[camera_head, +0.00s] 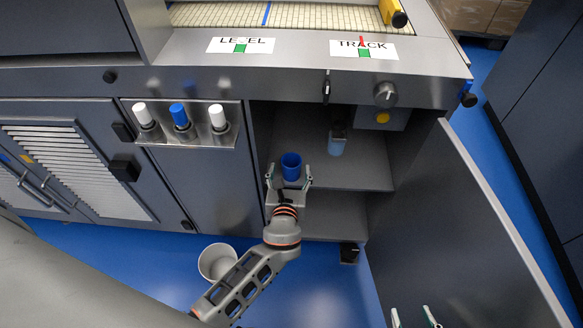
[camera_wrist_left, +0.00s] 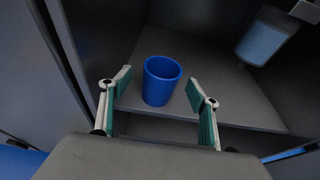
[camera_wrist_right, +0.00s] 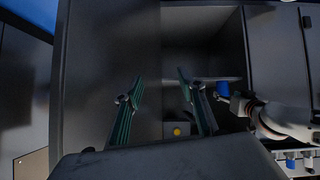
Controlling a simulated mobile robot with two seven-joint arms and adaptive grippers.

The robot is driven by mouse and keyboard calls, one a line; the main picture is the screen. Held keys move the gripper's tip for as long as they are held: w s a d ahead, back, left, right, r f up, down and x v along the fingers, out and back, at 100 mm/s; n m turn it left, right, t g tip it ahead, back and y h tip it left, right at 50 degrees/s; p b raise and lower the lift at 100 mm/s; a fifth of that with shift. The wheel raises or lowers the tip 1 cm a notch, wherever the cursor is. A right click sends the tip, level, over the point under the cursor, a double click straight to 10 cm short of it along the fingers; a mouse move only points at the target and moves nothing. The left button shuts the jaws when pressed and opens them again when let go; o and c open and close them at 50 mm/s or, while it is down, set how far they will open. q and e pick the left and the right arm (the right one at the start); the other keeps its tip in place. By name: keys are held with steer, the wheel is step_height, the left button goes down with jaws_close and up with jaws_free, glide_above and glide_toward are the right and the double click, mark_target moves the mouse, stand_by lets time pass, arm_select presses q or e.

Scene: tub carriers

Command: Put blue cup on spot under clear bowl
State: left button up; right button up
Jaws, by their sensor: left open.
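The blue cup (camera_head: 291,166) stands upright on the cabinet's upper shelf (camera_head: 352,178). My left gripper (camera_head: 289,178) is open in front of it; in the left wrist view the cup (camera_wrist_left: 161,82) shows between and just beyond the spread fingertips, and I see no grip on it. A pale translucent container (camera_head: 337,146), which looks like the clear bowl, hangs under a fitting to the right of the cup, above the shelf; it also shows in the left wrist view (camera_wrist_left: 262,43). My right gripper (camera_wrist_right: 156,88) is open and empty, outside near the cabinet door.
The cabinet door (camera_head: 450,215) stands open on the right. A pale bucket (camera_head: 216,261) stands on the blue floor under my left arm. The shelf below the clear bowl is bare.

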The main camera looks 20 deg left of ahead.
mark_target(290, 171)
arm_select(q)
steer(key=x, duration=0.2)
steer(key=b+x, duration=0.1)
steer(key=shift+w+f, duration=0.25)
steer(key=shift+f, duration=0.2)
steer(key=shift+w+a+r, duration=0.1)
steer(key=shift+w, duration=0.25)
steer(key=shift+r, duration=0.1)
steer(key=c, duration=1.3)
steer(key=shift+r, duration=0.1)
